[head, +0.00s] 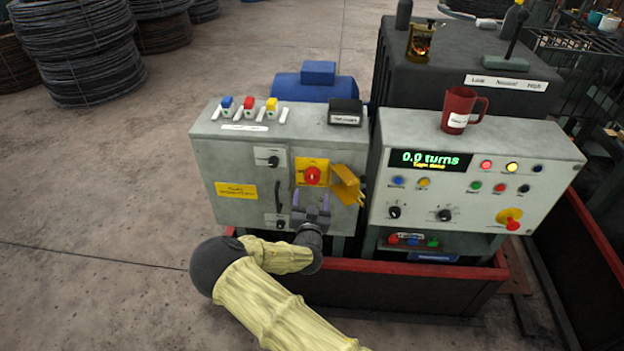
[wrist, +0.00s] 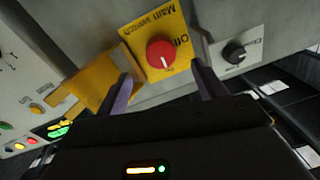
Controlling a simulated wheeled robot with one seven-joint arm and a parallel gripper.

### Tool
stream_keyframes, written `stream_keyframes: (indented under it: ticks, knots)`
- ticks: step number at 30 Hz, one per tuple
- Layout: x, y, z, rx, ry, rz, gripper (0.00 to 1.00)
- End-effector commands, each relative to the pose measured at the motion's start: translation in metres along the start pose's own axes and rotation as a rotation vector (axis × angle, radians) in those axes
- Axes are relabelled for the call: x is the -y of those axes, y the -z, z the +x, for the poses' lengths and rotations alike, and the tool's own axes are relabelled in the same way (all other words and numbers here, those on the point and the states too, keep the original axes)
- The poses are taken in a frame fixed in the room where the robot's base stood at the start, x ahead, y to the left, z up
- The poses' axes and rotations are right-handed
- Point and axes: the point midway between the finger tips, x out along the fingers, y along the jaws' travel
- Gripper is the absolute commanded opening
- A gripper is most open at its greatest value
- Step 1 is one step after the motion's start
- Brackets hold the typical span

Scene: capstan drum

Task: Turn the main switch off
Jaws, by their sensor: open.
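The main switch (head: 312,175) is a red rotary knob on a yellow plate, on the front of the left grey cabinet. In the wrist view the red knob (wrist: 160,54) sits on the yellow plate (wrist: 135,35) lettered "Main switch" and "Off", seen upside down. A yellow hinged cover (head: 347,186) stands swung out to the right of the plate. It also shows in the wrist view (wrist: 90,88), on the left. My gripper (head: 311,200) is open just below the knob in the head view. Its purple fingers (wrist: 162,88) are apart and do not touch the knob.
A black knob (head: 272,161) is left of the switch, another below it. The right cabinet (head: 375,215) has a display reading "0.0 turns", buttons and a red mug (head: 459,108) on top. A red-rimmed trough (head: 400,268) runs below.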

Motion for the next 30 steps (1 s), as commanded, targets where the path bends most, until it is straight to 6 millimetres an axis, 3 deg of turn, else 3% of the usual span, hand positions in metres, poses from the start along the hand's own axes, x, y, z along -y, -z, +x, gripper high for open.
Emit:
stream_keyframes:
  ticks: [15, 27, 30]
  knots:
    - [0.0, 0.001, 0.072, -0.001, 0.0, 0.0, 0.69]
    - [0.0, -0.001, 0.079, 0.001, 0.0, 0.0, 0.69]
    - [0.001, -0.001, 0.079, 0.001, 0.002, 0.0, 0.52]
